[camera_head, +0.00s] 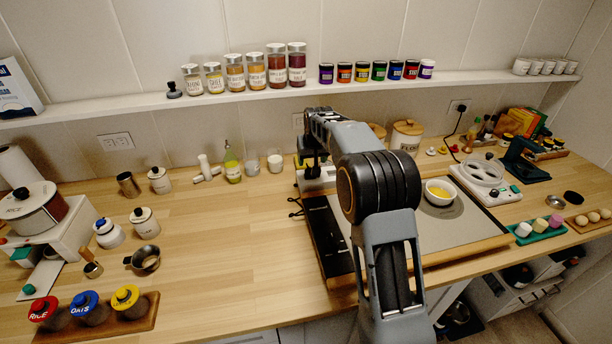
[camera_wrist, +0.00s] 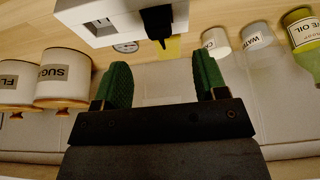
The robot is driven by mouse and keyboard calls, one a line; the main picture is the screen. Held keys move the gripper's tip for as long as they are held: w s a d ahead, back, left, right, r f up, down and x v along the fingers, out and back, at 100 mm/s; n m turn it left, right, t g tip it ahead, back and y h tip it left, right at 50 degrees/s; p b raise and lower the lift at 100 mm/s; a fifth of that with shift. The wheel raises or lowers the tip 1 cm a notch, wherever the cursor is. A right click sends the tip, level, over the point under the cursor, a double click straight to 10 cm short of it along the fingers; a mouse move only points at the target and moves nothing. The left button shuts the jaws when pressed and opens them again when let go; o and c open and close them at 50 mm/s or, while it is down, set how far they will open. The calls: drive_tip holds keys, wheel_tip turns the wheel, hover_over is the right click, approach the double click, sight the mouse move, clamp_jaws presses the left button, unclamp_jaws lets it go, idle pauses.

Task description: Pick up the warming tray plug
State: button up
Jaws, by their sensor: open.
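In the wrist view a black plug (camera_wrist: 157,22) sits at a white socket block (camera_wrist: 95,24), just beyond my fingertips; its prongs are hidden. My gripper (camera_wrist: 163,70) has two green fingers spread apart with nothing between them. In the head view my gripper (camera_head: 308,158) hangs over the counter behind the warming tray, partly hidden by my arm. The white block (camera_head: 316,183) shows below it, and a black cord (camera_head: 295,207) lies beside the tray's black side panel (camera_head: 325,235). The grey warming tray (camera_head: 440,238) bears a white bowl of yellow food (camera_head: 438,197).
Sugar (camera_wrist: 62,78) and flour (camera_wrist: 17,78) canisters stand close to my gripper on one side. An olive oil bottle (camera_wrist: 303,35) and water jar (camera_wrist: 257,37) stand on the other. A shelf (camera_head: 150,103) with jars runs above.

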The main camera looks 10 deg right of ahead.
sight(310, 170)
drive_tip(key=shift+p+x, duration=0.8)
drive_tip(key=shift+x, duration=2.85)
drive_tip(key=c, duration=1)
